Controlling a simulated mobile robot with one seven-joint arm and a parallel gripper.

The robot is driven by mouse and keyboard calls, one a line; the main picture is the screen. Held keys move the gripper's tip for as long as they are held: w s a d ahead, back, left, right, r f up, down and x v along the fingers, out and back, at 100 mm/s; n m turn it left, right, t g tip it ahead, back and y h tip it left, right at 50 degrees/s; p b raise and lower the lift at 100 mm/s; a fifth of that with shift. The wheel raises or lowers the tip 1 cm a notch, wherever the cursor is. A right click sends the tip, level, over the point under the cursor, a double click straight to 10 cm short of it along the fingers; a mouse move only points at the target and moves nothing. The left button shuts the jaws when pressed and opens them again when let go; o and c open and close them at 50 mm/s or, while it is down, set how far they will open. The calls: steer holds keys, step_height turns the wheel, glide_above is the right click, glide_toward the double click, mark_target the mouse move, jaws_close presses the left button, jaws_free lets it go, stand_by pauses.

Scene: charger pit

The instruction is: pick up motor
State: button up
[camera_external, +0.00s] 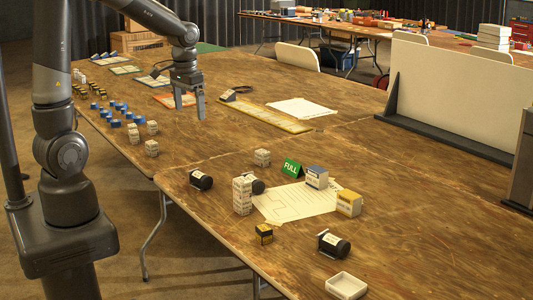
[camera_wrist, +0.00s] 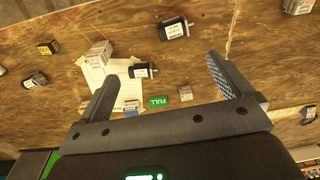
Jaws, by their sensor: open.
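Three black cylindrical motors with white labels lie on the wooden table. One motor (camera_external: 201,180) is near the table's left edge and also shows at the top of the wrist view (camera_wrist: 173,29). A second motor (camera_external: 257,186) is partly hidden by a stack of printed cubes; in the wrist view it (camera_wrist: 142,71) lies beside the paper. A third motor (camera_external: 334,245) is at the front right, and at far left in the wrist view (camera_wrist: 36,80). My gripper (camera_external: 190,112) is above the table, behind the motors, pointing down. Its jaws (camera_wrist: 161,68) are open and empty.
Printed cubes (camera_external: 242,195) stand stacked on a paper sheet (camera_external: 290,206), near a green FULL sign (camera_external: 292,168). Blue (camera_external: 317,177) and yellow (camera_external: 349,203) boxes sit around it. A white tray (camera_external: 346,286) is in front. A panel (camera_external: 455,90) stands at the right.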

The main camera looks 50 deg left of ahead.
steer(key=w+a+f+g, duration=0.35)
steer(key=w+f, duration=0.25)
steer(key=f, duration=0.6)
glide_above(200, 173)
steer(key=shift+n+t+h, duration=0.3)
steer(key=shift+t, duration=0.15)
steer(key=f, duration=0.5)
steer(key=shift+w+a, duration=0.1)
steer(key=shift+w, duration=0.1)
steer(key=shift+f, duration=2.7)
steer(key=c, duration=1.3)
steer(key=shift+r, duration=0.1)
